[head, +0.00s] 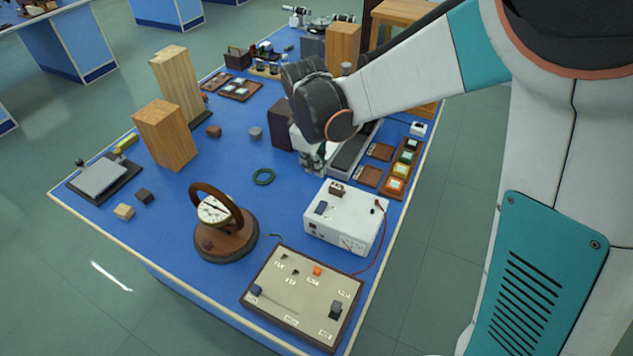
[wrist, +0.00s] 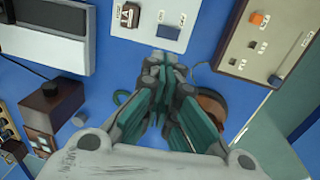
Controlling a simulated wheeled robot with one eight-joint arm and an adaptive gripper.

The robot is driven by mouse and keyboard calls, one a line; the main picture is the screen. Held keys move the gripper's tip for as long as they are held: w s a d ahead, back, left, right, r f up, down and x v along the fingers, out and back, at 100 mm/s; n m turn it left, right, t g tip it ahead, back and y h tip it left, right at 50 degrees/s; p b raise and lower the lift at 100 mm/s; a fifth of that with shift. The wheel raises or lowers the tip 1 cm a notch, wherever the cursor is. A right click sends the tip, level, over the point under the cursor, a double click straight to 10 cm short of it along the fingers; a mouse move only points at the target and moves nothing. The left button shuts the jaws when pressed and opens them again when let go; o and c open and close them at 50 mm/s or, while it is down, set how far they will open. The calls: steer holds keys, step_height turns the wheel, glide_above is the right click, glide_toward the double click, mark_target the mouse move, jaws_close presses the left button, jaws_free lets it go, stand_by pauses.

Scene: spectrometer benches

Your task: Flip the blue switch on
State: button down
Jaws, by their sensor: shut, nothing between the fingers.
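A white box (head: 345,217) stands on the blue bench in the head view, with a small dark blue rocker switch (head: 321,208) on its top. The box (wrist: 162,18) also shows at the top of the wrist view, with the blue switch (wrist: 168,32) near its lower edge. Whether the switch is on or off is too small to tell. My gripper (head: 313,166) is shut and empty, above the bench behind the box and apart from it. In the wrist view my gripper's fingertips (wrist: 165,66) point toward the box, just below the switch in the picture.
A beige panel (head: 292,315) with an orange knob (head: 317,270) and a blue knob (head: 256,290) lies in front of the box. A round wooden instrument (head: 228,238) stands left. A long grey device (head: 350,150) lies behind. A red wire (head: 383,235) hangs right.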

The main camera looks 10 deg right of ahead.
mark_target(318, 205)
stand_by(0.3)
steer(key=f+b, duration=0.1)
steer(key=f, duration=0.3)
steer(key=w+f+b, duration=0.1)
steer(key=f, duration=0.4)
steer(key=d+f+b, duration=0.1)
steer(key=f+b, duration=0.1)
steer(key=f, duration=0.2)
steer(key=shift+w+f, duration=0.3)
steer(key=shift+f, duration=0.1)
steer(key=shift+d, duration=0.1)
steer(key=shift+w+d+f+g+b, duration=0.15)
steer(key=shift+w+f+g+b, duration=0.1)
steer(key=shift+f+g+b, duration=0.3)
steer(key=shift+s+r, duration=0.1)
steer(key=shift+r, duration=0.05)
steer(key=shift+s+a, duration=0.2)
